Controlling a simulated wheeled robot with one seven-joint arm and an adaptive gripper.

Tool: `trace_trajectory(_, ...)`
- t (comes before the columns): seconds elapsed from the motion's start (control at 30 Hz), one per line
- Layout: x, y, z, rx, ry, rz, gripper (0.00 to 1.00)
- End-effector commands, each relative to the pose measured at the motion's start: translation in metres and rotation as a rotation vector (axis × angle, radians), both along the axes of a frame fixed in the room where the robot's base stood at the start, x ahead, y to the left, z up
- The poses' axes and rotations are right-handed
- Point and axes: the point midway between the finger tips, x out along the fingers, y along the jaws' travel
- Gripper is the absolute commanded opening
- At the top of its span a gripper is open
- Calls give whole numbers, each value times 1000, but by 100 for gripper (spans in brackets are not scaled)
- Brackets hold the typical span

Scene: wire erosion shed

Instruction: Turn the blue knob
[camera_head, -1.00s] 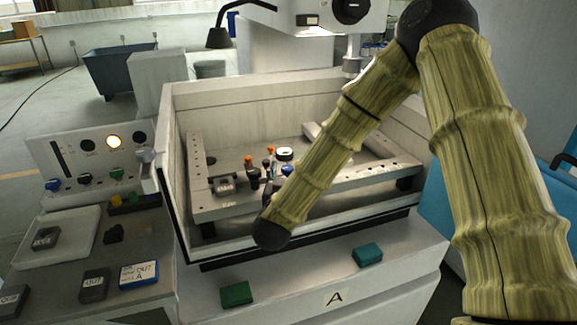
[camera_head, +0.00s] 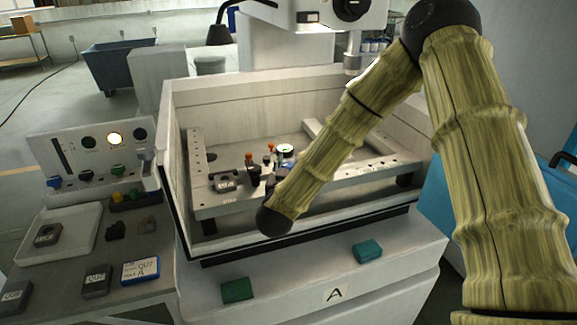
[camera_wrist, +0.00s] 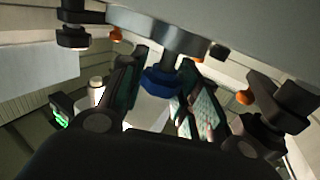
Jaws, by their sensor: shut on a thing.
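The blue knob (camera_wrist: 160,83) shows in the wrist view, under a grey round part, between the two dark fingers of my gripper (camera_wrist: 160,78). The fingers are shut on it, one on each side. In the head view my gripper and this knob are hidden behind my forearm, which reaches into the machine's open work tank. Another blue knob (camera_head: 54,182) sits on the control panel at the left, far from my gripper.
Dark clamps with orange knobs (camera_head: 249,160) stand close by on the fixture frame (camera_head: 222,208); orange knobs (camera_wrist: 245,97) also flank my fingers in the wrist view. The tank's front wall lies beneath my arm. A teal block (camera_head: 367,251) and green block (camera_head: 237,290) lie on the ledge.

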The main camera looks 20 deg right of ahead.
Motion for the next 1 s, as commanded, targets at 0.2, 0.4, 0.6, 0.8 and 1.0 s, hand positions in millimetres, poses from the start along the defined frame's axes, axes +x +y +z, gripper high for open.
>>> trace_trajectory(0.2, 0, -1, 0, -2, -1, 30, 8)
trace_trajectory(0.4, 0, -1, 0, -2, -1, 127, 8)
trace_trajectory(0.6, 0, -2, -1, -3, -1, 276, 8)
trace_trajectory(0.8, 0, -2, -1, -3, -2, 434, 8)
trace_trajectory(1.0, 0, -2, -1, -2, -2, 584, 8)
